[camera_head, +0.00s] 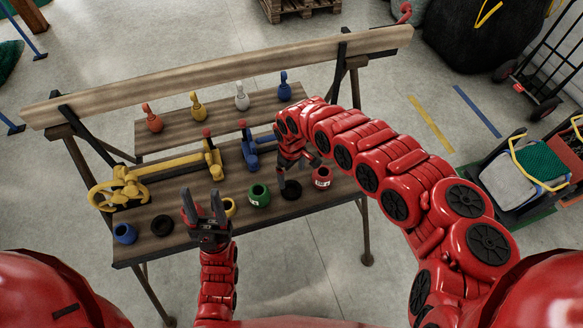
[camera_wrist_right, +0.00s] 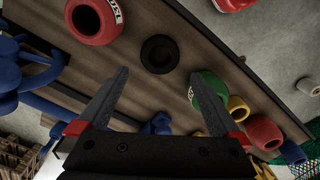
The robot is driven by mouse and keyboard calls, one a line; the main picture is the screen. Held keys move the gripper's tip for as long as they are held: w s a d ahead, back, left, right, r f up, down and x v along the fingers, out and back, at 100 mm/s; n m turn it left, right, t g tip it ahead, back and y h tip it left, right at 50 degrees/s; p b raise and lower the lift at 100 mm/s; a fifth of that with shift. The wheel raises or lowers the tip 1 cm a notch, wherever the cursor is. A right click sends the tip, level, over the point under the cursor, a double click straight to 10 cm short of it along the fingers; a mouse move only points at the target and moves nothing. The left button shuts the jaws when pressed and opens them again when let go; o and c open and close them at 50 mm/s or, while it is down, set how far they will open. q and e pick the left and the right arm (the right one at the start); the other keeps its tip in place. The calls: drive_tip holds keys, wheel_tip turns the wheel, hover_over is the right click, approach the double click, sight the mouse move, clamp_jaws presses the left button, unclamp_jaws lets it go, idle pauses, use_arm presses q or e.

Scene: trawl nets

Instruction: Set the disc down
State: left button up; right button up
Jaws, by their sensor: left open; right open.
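A black disc (camera_head: 291,190) lies flat on the front part of the wooden bench, between a green ring-like pot (camera_head: 259,195) and a red one (camera_head: 323,177). In the right wrist view the disc (camera_wrist_right: 160,54) lies on the wood with a dark hollow centre, ahead of the gap between my fingers. My right gripper (camera_wrist_right: 158,77) is open and empty; in the head view it (camera_head: 286,176) is just above and behind the disc. A second black disc (camera_head: 162,225) lies further left. My left gripper (camera_head: 205,203) is open and empty, pointing up over the bench's front edge.
A blue pot (camera_head: 124,233) and a yellow one (camera_head: 230,207) share the front row. Behind are a yellow valve-like fitting (camera_head: 160,170) and a blue fitting (camera_head: 250,150). Several coloured bottle-shaped pieces (camera_head: 241,96) stand on the rear shelf, below a long wooden beam (camera_head: 220,70).

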wheel_tip(320, 180, up, 3)
drive_tip(key=shift+r, duration=0.1)
